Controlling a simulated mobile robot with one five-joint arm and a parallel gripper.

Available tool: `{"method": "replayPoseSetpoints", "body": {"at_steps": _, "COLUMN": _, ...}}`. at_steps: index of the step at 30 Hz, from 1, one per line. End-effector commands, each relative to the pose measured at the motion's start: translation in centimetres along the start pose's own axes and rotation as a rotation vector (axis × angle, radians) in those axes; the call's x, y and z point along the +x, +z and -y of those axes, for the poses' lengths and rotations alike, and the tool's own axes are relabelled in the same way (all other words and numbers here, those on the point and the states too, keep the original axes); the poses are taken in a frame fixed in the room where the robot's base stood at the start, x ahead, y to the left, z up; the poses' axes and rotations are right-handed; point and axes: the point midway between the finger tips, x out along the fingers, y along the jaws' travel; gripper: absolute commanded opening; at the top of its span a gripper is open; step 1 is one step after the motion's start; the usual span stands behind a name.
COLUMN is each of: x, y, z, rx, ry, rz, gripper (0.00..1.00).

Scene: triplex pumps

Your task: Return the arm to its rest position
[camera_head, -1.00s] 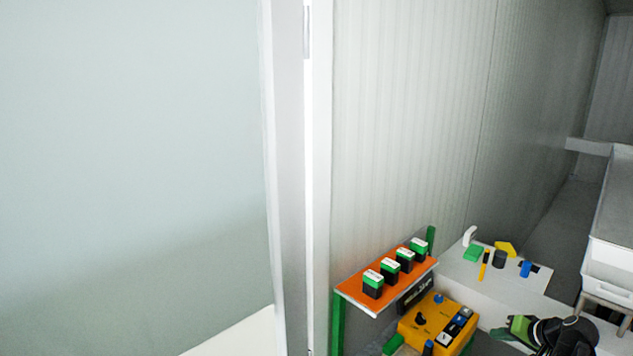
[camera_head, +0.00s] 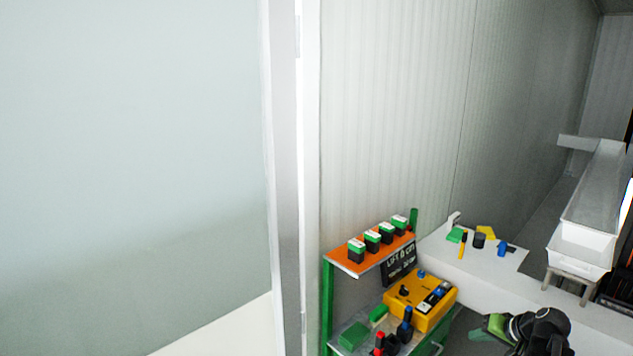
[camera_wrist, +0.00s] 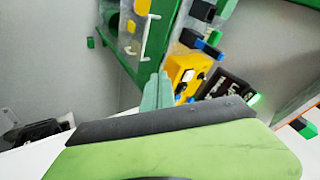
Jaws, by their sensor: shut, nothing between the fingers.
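My gripper (camera_wrist: 157,92) shows in the wrist view as two pale green fingers close together, shut and empty, above a black and lime-green body. In the head view my black and green arm end (camera_head: 497,326) is at the lower right, to the right of a green cart (camera_head: 327,310). Free space separates it from the cart. The wrist view is tilted and looks towards the cart, with its green frame (camera_wrist: 112,45) beyond the fingers.
The cart has an orange top shelf (camera_head: 341,262) with several green-black blocks and a yellow control box (camera_head: 420,301) below. A white table (camera_head: 470,258) with small coloured items stands behind.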

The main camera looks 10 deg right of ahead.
Motion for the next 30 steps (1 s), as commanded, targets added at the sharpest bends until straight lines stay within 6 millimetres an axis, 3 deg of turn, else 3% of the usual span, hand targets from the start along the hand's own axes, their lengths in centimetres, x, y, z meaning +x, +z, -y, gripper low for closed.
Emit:
{"method": "replayPoseSetpoints", "body": {"at_steps": 5, "x": 3.0, "y": 2.3, "z": 4.4, "rx": -0.051, "ry": 0.009, "rz": 0.098, "gripper": 0.0}}
{"method": "replayPoseSetpoints", "body": {"at_steps": 11, "x": 7.0, "y": 6.9, "z": 11.2, "rx": -0.141, "ry": 0.044, "rz": 0.255, "gripper": 0.0}}
{"method": "replayPoseSetpoints", "body": {"at_steps": 16, "x": 10.5, "y": 14.0, "z": 19.3, "rx": -0.28, "ry": 0.126, "rz": 0.436, "gripper": 0.0}}
{"method": "replayPoseSetpoints", "body": {"at_steps": 21, "x": 11.9, "y": 21.9, "z": 26.2, "rx": -0.44, "ry": 0.258, "rz": 0.579, "gripper": 0.0}}
{"method": "replayPoseSetpoints", "body": {"at_steps": 25, "x": 11.9, "y": 25.4, "z": 29.0, "rx": -0.52, "ry": 0.334, "rz": 0.622, "gripper": 0.0}}
{"method": "replayPoseSetpoints", "body": {"at_steps": 30, "x": 11.8, "y": 26.7, "z": 30.0, "rx": -0.553, "ry": 0.372, "rz": 0.635, "gripper": 0.0}}
